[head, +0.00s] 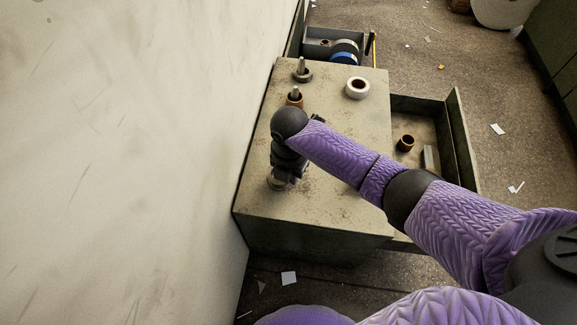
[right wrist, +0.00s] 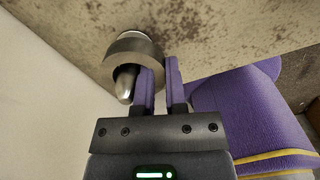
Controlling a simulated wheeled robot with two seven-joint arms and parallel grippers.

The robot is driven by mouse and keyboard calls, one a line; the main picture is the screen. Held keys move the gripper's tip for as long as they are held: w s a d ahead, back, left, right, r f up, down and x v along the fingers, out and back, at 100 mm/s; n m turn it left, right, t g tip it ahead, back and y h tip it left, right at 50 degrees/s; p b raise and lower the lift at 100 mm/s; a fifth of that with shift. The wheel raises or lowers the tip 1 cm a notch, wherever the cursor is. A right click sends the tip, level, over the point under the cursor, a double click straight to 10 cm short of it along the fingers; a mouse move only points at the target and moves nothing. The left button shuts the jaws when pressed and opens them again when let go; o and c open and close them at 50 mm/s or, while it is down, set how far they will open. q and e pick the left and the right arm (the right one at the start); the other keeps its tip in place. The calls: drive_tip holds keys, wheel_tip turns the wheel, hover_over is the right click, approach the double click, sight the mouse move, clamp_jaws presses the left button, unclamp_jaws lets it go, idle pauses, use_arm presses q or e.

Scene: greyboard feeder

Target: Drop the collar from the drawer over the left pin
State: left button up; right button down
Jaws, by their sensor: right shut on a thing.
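My right gripper (head: 281,180) is at the near left part of the cabinet top, over the nearest pin, which it mostly hides in the head view. In the right wrist view my right gripper (right wrist: 160,62) is shut on the wall of a grey metal collar (right wrist: 118,50). The collar is around the pin (right wrist: 125,85), whose rounded tip pokes out through it. Whether the collar touches the surface at the pin's foot I cannot tell. Two more pins stand farther back: the middle pin (head: 296,91) has a brown collar around it, and the far pin (head: 302,64) a grey one. My left gripper is not in view.
A white-rimmed ring (head: 357,82) lies on the cabinet top (head: 340,115). The open drawer (head: 462,140) at the right holds a brown collar (head: 406,143) and a light block (head: 428,157). A pale wall (head: 130,150) runs close along the left. A grey bin (head: 318,50) stands behind.

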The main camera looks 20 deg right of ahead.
drive_tip(key=shift+w+a+r, duration=0.1)
drive_tip(key=shift+a+r, duration=0.1)
drive_tip(key=shift+a, duration=0.05)
drive_tip(key=c, duration=0.7)
unclamp_jaws()
drive_tip(key=shift+w+r, duration=0.15)
drive_tip(key=shift+o, duration=0.5)
drive_tip(key=shift+r, duration=0.3)
use_arm(q)
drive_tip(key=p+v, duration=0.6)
drive_tip(key=p, duration=0.1)
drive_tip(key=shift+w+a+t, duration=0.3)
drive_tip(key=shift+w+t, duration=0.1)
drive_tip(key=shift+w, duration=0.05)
use_arm(e)
wheel_tip(320, 180, up, 9)
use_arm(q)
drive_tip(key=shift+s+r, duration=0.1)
use_arm(e)
drive_tip(key=shift+s+d+f, duration=0.15)
drive_tip(key=shift+s, duration=0.05)
